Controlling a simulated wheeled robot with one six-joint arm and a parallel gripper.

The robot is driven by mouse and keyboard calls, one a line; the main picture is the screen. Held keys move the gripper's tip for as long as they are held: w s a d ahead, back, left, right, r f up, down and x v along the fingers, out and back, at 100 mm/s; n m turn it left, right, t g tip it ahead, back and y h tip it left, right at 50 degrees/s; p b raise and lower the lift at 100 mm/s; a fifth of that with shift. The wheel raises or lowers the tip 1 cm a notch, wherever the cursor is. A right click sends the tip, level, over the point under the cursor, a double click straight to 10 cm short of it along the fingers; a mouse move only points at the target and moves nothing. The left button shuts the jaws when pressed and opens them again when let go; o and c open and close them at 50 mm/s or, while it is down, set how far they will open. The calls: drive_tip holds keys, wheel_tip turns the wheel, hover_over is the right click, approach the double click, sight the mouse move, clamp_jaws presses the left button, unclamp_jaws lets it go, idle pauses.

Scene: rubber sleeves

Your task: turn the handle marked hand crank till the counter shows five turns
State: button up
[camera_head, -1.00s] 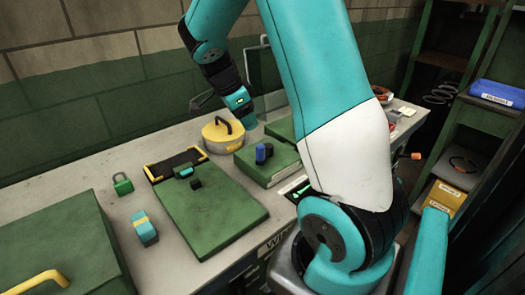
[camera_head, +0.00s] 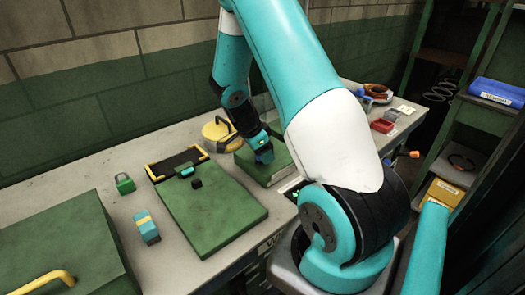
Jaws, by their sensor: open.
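My gripper (camera_head: 262,151) is at the end of the teal arm, low over a green box (camera_head: 279,172) in the middle of the bench. It is open. It covers the place on the box top where a small blue and black knob stood; I cannot tell whether the gripper touches or surrounds it. A round yellow piece with a curved handle (camera_head: 212,130) stands just left of the gripper, partly hidden by it. No label reading hand crank is legible, and I cannot read a counter. A small dark panel with a bright green mark (camera_head: 292,190) sits by the box's front right.
A flat green board (camera_head: 213,212) with a black and yellow tray (camera_head: 178,162) lies left of the box. Small items (camera_head: 382,125) lie at the right end.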

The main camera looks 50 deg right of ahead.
clamp_jaws()
drive_tip(key=shift+w, duration=0.1)
drive_tip(key=w+m+b, duration=0.1)
drive_tip(key=w+m+g+b, duration=0.1)
drive_tip(key=m, duration=0.1)
drive_tip(key=shift+a+f+y, duration=0.15)
drive_tip(key=shift+a+y, duration=0.05)
drive_tip(key=shift+y, duration=0.1)
drive_tip(key=m+b, duration=0.1)
drive_tip(key=w+m, duration=0.1)
drive_tip(key=m, duration=0.1)
drive_tip(key=shift+w+g+y+b, duration=0.25)
drive_tip(key=shift+g+y+b, duration=0.05)
drive_tip(key=shift+y+b, duration=0.1)
drive_tip(key=w+m+b, duration=0.1)
drive_tip(key=w+m+y+b, duration=0.1)
drive_tip(key=m, duration=0.1)
drive_tip(key=shift+d+g, duration=0.3)
drive_tip(key=shift+d, duration=0.05)
drive_tip(key=shift+w+d+m+y+b, duration=0.2)
drive_tip(key=shift+w+m+y+b, duration=0.15)
drive_tip(key=shift+m+b, duration=0.4)
drive_tip(key=shift+w+d+m+y+b, duration=0.2)
drive_tip(key=shift+w+m+y+b, duration=0.1)
drive_tip(key=shift+m+b, duration=0.45)
drive_tip(key=shift+r, duration=0.2)
